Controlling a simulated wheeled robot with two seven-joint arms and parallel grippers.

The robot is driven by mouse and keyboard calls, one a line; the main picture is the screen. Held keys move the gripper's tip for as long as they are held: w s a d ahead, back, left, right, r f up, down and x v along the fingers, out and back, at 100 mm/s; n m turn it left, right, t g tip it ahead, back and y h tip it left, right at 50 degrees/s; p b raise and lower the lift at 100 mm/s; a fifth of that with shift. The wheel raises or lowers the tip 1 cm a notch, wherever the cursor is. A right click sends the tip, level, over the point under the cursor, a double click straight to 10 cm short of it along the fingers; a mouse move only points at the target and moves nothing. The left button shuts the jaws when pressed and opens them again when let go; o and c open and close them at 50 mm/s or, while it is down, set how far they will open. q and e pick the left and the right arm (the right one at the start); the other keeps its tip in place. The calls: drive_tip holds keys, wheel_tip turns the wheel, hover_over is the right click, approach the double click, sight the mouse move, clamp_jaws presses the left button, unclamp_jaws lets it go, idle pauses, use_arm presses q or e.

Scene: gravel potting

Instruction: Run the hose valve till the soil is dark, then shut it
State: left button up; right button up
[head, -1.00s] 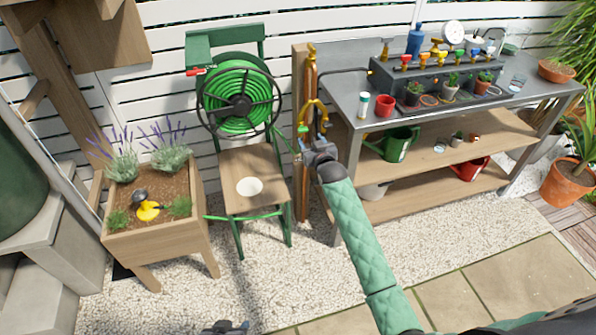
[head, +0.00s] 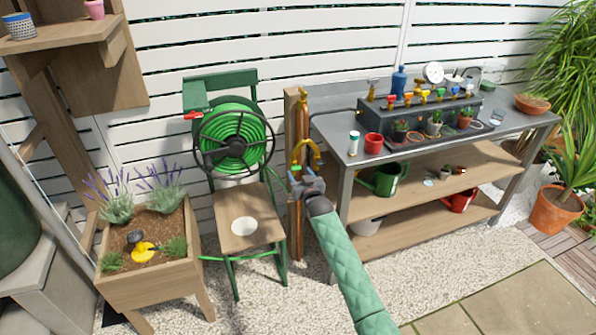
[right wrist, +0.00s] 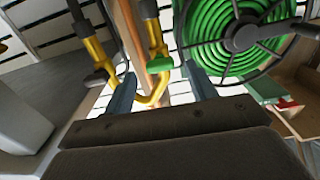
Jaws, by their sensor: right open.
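The planter box (head: 150,292) holds brown soil (head: 162,226) with lavender and small green tufts. A yellow watering head with a dark part (head: 143,248) lies on the soil; I see no water. A curved brass pipe (head: 307,148) with a green fitting (head: 295,171) stands at the wooden post. My right gripper (head: 304,179) is just below that pipe, open. In the right wrist view the brass pipe (right wrist: 152,30) and green fitting (right wrist: 158,64) show between and beyond the fingers; contact cannot be told. A red lever (head: 193,116) sits by the green hose reel (head: 232,140). My left gripper is out of view.
A grey workbench (head: 345,150) with coloured taps, pots and a red cup (head: 373,143) stands right of the post. A green chair (head: 222,215) carries a white dish (head: 243,226). Gravel in front is clear. A terracotta pot (head: 557,210) stands far right.

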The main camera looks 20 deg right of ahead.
sight(296, 168)
drive_tip(key=shift+w, duration=1.2)
drive_tip(key=c, duration=1)
